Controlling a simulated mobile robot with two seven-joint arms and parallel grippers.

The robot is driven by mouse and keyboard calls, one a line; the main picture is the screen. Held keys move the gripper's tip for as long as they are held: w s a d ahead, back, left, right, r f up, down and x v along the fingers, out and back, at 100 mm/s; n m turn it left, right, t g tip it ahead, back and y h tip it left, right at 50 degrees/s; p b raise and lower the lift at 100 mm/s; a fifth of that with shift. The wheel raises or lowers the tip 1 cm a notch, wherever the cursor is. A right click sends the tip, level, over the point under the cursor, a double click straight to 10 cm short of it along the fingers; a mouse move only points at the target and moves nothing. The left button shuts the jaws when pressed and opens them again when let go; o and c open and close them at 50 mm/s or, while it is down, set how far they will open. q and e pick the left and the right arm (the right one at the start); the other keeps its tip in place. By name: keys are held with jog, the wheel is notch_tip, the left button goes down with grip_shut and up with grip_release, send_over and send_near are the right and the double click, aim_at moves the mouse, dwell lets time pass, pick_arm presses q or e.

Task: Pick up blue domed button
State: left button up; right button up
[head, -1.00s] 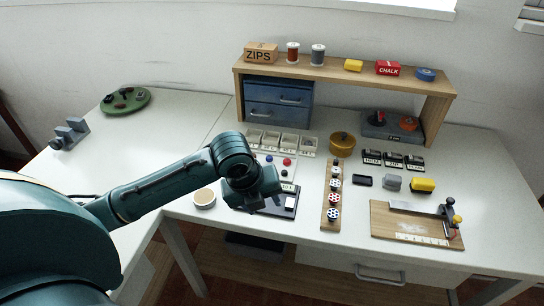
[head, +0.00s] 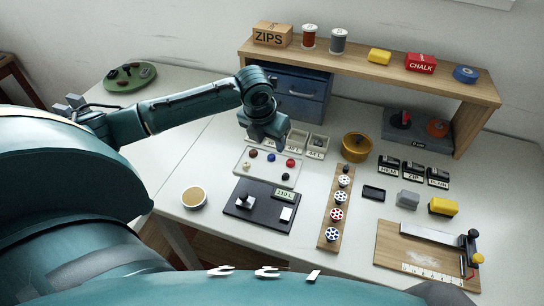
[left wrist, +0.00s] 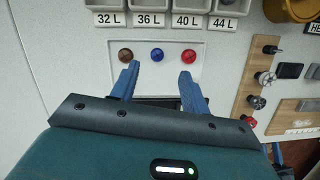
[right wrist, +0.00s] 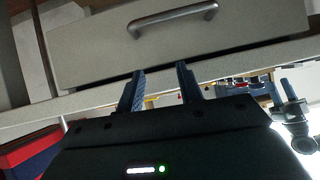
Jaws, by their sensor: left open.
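The blue domed button (head: 271,157) lies on a pale button tray (head: 262,180), between a brown button (head: 253,153) and a red button (head: 290,162). In the left wrist view the blue button (left wrist: 157,55) shows just beyond and between my left fingertips, untouched. My left gripper (left wrist: 158,78) is open and empty; in the head view it hangs at the tray's back edge (head: 266,143). My right gripper (right wrist: 160,70) has its fingers apart with nothing between them, in front of a drawer (right wrist: 180,40); it is not in the head view.
Labelled bins (left wrist: 146,7) stand directly behind the tray. A dark board (head: 245,215) with a 110 L display lies in front of it. A wooden strip of spools (head: 330,235) lies to the right, and a brass pot (head: 356,147) stands behind the strip.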

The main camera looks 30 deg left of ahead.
aim_at(271, 155)
pick_arm(q)
jog(key=shift+x, duration=3.05)
jog(key=shift+s+a, duration=0.15)
jog(key=shift+s, duration=0.05)
jog(key=shift+c, duration=0.3)
grip_shut()
